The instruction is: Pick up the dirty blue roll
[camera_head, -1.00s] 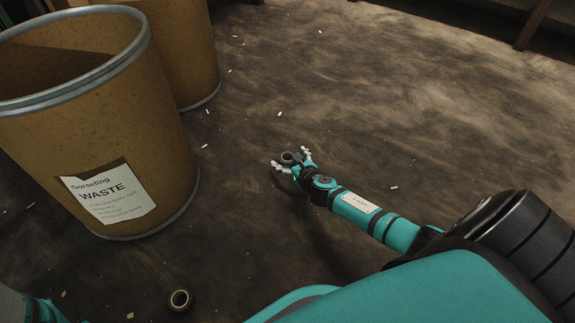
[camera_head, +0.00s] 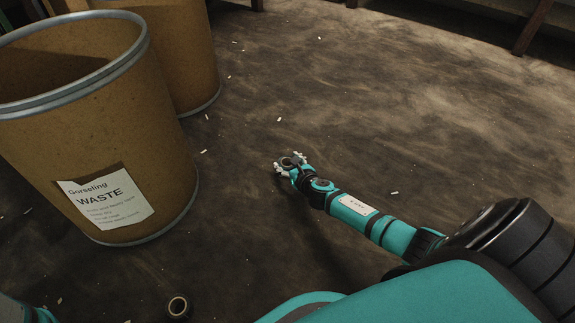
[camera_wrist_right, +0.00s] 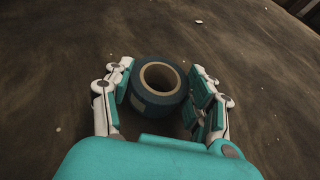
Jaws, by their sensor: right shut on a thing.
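My right gripper (camera_head: 288,165) is low over the dark floor near the middle of the head view. It is shut on a dark blue roll with a tan core. In the right wrist view the roll (camera_wrist_right: 160,88) sits between the two fingers of the right gripper (camera_wrist_right: 163,95), with its core hole facing the camera. A lighter patch shows on the roll's lower left side. I cannot tell whether the roll touches the floor. My left gripper is not in view.
A second roll (camera_head: 178,307) lies on the floor at the bottom of the head view. A large brown drum (camera_head: 150,150) labelled WASTE stands at the left, with another drum (camera_head: 190,50) behind it. Small pale scraps dot the floor. The floor to the right is mostly clear.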

